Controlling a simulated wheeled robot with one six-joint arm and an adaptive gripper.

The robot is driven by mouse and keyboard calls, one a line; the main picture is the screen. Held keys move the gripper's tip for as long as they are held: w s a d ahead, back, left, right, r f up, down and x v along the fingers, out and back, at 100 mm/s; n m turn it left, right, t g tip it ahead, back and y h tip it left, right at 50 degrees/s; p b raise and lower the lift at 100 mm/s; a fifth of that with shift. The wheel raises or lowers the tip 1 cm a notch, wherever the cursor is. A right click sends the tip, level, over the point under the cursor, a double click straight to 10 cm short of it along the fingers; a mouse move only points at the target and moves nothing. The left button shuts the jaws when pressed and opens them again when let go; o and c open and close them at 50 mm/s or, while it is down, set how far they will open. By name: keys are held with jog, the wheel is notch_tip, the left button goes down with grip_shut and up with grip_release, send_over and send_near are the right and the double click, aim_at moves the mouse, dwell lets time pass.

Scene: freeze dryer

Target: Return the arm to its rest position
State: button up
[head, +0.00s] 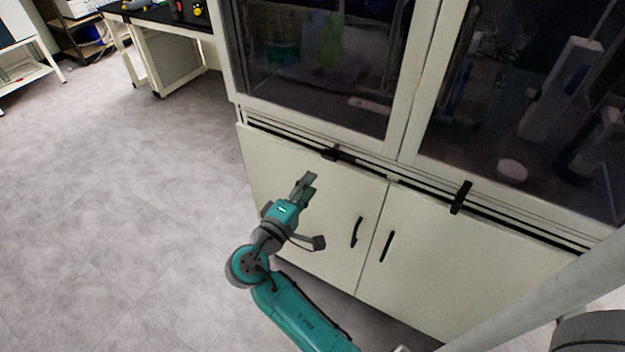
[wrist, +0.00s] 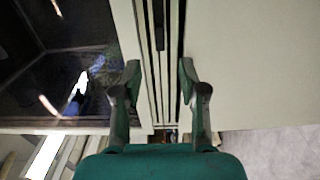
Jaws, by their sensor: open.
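My gripper (head: 306,184) is teal and grey and hangs in front of the white cabinet (head: 310,235) in the head view, near the band between its glass upper part and its lower doors. In the wrist view my gripper (wrist: 160,82) shows its two fingers spread apart with nothing between them. Behind the gap run the dark slots of the cabinet band (wrist: 160,40). I cannot tell whether the fingers touch the cabinet. My arm is extended from the lower middle of the head view up to the cabinet front.
The lower doors have dark handles (head: 356,232). A dark latch (head: 461,197) juts from the band on the right. Glass doors (head: 315,50) stand above. Open grey floor (head: 120,200) lies to the left, with a black-topped bench (head: 165,18) at the far upper left.

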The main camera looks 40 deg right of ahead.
jog(key=shift+f, duration=0.1)
dwell(0.5)
jog(key=s+a+f+n+t+y, duration=0.2)
jog(key=s+a+f+t+y, duration=0.1)
jog(key=s+f+y, duration=0.5)
jog(key=s+a+f+n+t+y, duration=0.2)
jog(key=s+a+f+t+y, duration=0.15)
jog(key=s+f, duration=0.45)
jog(key=s+a+m+y, duration=0.2)
jog(key=s+a+y, duration=0.3)
jog(key=s, duration=0.6)
jog(key=s+a+r+m+t, duration=0.1)
jog(key=s+r+m+t, duration=0.1)
jog(key=s+r+m, duration=0.3)
jog(key=s+r, duration=0.3)
jog(key=r, duration=0.1)
jog(key=shift+s+a+r+m, duration=0.2)
jog(key=shift+s+m, duration=0.1)
jog(key=shift+m, duration=0.1)
jog(key=shift+y, duration=0.25)
